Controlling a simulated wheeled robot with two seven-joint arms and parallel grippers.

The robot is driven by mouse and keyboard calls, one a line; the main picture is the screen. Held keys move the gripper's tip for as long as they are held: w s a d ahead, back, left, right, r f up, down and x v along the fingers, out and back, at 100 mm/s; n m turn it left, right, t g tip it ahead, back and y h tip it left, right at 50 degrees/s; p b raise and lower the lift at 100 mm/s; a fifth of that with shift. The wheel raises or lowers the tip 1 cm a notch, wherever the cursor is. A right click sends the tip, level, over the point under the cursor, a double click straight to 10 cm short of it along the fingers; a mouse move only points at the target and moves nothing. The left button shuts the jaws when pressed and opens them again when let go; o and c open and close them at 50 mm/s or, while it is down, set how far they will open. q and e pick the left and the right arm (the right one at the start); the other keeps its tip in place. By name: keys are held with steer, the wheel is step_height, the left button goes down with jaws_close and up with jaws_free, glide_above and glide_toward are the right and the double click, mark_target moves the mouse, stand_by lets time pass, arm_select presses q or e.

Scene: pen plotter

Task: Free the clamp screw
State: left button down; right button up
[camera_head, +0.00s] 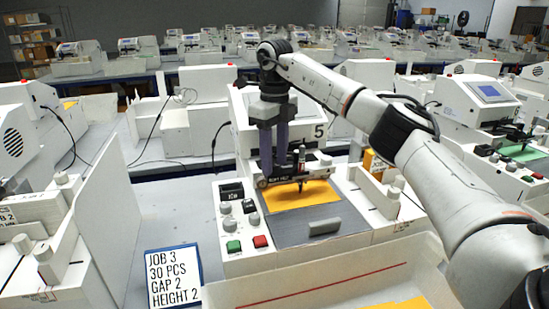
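The pen plotter (325,141) numbered 5 stands in the middle of the camera_head view. A dark pen (302,156) stands upright in its carriage, with its tip close over a yellow sheet (298,196). A small round dark knob (262,183), possibly the clamp screw, shows at the left end of the carriage. My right gripper (274,168) points straight down at the carriage, left of the pen and just above this knob. Its two fingers are a little apart, but their tips merge with the dark carriage, so contact and grip cannot be told. My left gripper is out of view.
A panel with grey knobs, a green button (234,246) and a red button (260,241) lies left of the grey bed (290,232). A grey block (324,227) rests on the bed. A job card (173,277) stands front left. A white tray (325,285) is in front.

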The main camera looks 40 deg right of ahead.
mark_target(275, 164)
step_height(275, 164, up, 10)
steer(key=shift+r, duration=0.15)
stand_by(0.3)
stand_by(0.5)
